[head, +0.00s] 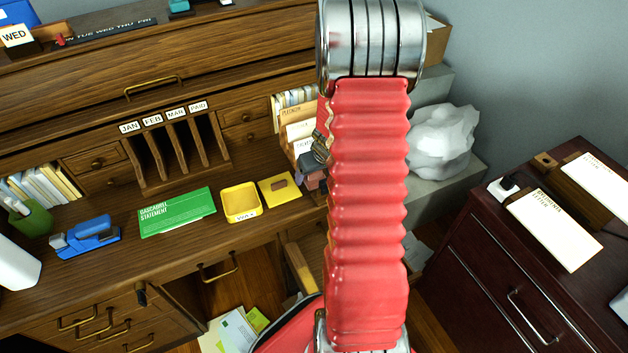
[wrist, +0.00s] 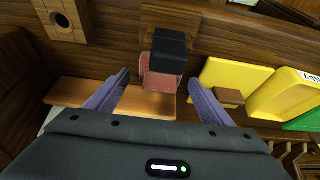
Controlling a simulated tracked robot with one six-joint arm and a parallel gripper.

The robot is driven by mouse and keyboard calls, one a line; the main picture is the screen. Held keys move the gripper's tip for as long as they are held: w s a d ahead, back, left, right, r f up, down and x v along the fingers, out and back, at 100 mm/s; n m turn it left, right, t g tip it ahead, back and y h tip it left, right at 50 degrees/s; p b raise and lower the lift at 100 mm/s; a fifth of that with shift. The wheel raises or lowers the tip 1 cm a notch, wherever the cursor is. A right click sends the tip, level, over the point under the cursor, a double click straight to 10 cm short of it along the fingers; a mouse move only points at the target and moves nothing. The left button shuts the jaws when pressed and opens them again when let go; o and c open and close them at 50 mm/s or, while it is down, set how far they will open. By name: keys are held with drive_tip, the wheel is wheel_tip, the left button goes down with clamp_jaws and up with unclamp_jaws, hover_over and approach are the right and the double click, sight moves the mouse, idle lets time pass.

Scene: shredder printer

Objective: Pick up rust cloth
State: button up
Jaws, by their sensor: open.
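A dull reddish-brown piece (wrist: 160,82), which looks like the rust cloth, lies on the wooden desk in the wrist view. A dark block (wrist: 170,50) sits at its far edge, touching or overlapping it. My gripper (wrist: 159,79) is open, with one purple-grey finger on each side of the reddish piece and nothing held. I cannot tell the height of the fingertips above it. In the head view the reddish piece (head: 316,183) shows only partly, beside my red arm, which hides most of that spot.
A yellow pad (head: 271,194) with a small brown block and a yellow tray (head: 241,203) stand left of it. A green statement (head: 177,212) and a blue stapler (head: 88,237) lie farther left. A file holder (head: 300,130) stands behind. A dark red cabinet (head: 500,270) is at right.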

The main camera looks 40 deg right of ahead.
idle(0.4)
drive_tip(key=c, duration=1.2)
drive_tip(key=shift+r, duration=0.2)
wheel_tip(320, 180, up, 10)
drive_tip(key=shift+f, duration=0.15)
idle(0.4)
drive_tip(key=o, duration=0.5)
drive_tip(key=c, duration=0.3)
